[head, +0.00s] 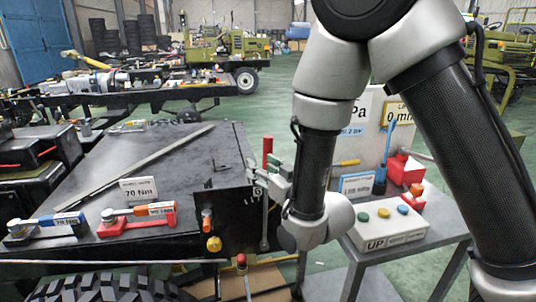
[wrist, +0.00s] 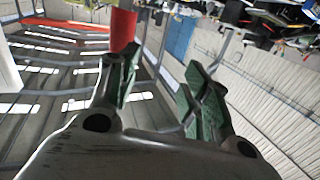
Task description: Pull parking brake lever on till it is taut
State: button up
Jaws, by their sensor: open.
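The parking brake lever appears to be the upright one with a red grip (head: 267,146) on the front end of the black chassis. A grey rod (head: 265,225) shows below it. My gripper (head: 272,178) is at the lever, just below and right of the red grip. Its fingers are apart. In the wrist view a red cylinder (wrist: 122,28) stands beyond the left finger of my gripper (wrist: 160,85), and nothing shows between the green-padded fingers. Whether a finger touches the lever I cannot tell.
A black chassis deck (head: 170,160) carries a long bar, a "70 Nm" sign (head: 139,190) and blue and red torque wrenches. Right of my gripper, a grey cart (head: 440,245) holds a button box (head: 388,225) marked "UP". A small red-topped lever (head: 241,260) stands below.

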jog(key=w+h, duration=0.1)
jog(key=w, duration=0.1)
jog(key=w+m+t+h, duration=0.1)
jog(key=w, duration=0.2)
jog(key=w+t, duration=0.1)
jog(key=w, duration=0.2)
jog(key=shift+w+d+r+m+h, duration=0.1)
jog(key=shift+d+r+m+h, duration=0.05)
jog(key=shift+d+m+h, duration=0.25)
jog(key=shift+a, duration=0.1)
